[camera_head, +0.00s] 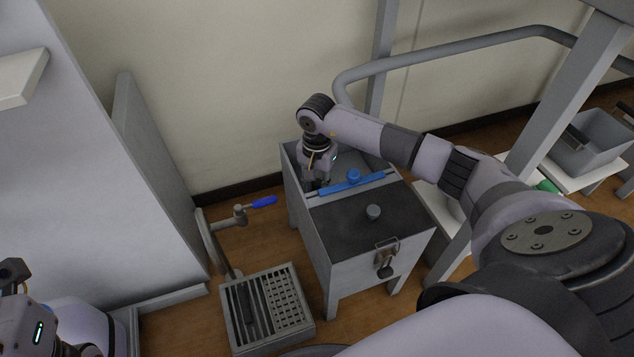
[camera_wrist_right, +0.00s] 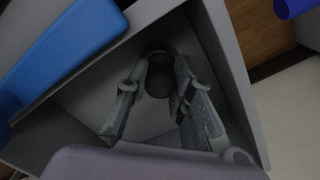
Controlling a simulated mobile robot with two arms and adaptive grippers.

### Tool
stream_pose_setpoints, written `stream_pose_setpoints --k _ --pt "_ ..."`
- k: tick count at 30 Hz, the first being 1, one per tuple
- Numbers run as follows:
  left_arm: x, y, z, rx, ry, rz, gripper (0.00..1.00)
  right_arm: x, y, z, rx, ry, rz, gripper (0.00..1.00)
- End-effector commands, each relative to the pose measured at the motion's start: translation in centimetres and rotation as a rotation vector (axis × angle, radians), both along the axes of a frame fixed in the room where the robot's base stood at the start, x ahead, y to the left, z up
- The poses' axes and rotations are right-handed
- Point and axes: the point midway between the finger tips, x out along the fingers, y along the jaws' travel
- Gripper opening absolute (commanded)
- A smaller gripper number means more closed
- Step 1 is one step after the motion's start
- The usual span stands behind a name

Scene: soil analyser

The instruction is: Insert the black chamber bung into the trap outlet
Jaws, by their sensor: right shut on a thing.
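The trap is a grey box on legs (camera_head: 335,262), with an open compartment at its back. My right gripper (camera_head: 316,184) reaches down into that compartment, and its fingertips are hidden by the walls in the head view. In the right wrist view my right gripper's fingers (camera_wrist_right: 163,72) are closed on a dark round thing, seemingly the black chamber bung (camera_wrist_right: 159,84), low inside the compartment. The trap outlet cannot be made out, so I cannot tell whether the bung is in it. My left gripper (camera_head: 14,274) is partly visible at the lower left, apart from the trap; its jaws are unclear.
A blue bar (camera_head: 350,185) crosses the box beside the compartment. A dark lid with a grey knob (camera_head: 373,212) covers the front, above a latch (camera_head: 386,258). A floor grate (camera_head: 268,308) and a blue-handled valve (camera_head: 263,202) stand to the left. A grey rail (camera_head: 450,50) runs behind.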

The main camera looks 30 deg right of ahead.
Motion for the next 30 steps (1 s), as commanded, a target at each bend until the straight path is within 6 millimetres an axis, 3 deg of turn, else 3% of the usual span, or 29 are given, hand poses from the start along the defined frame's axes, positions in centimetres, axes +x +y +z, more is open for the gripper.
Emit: stream_pose_setpoints --k 4,5,15,25,30 --pt "-0.2 0.0 0.4 0.000 -0.015 0.000 0.40 0.0 0.0 -0.1 0.000 0.000 0.000 0.00" --pt "-0.2 0.0 0.3 0.000 -0.015 0.000 0.40 0.0 0.0 -0.1 0.000 0.000 0.000 0.22" --pt "-0.2 0.0 0.2 -0.001 -0.012 -0.001 0.40 0.0 0.0 -0.1 0.000 0.000 0.000 0.45" --pt "-0.2 0.0 0.1 0.003 -0.008 -0.001 0.40 0.0 0.0 0.1 0.000 -0.001 0.000 0.45" --pt "-0.2 0.0 0.1 0.001 -0.009 -0.001 0.40 0.1 0.0 2.1 0.000 -0.005 0.000 0.45"
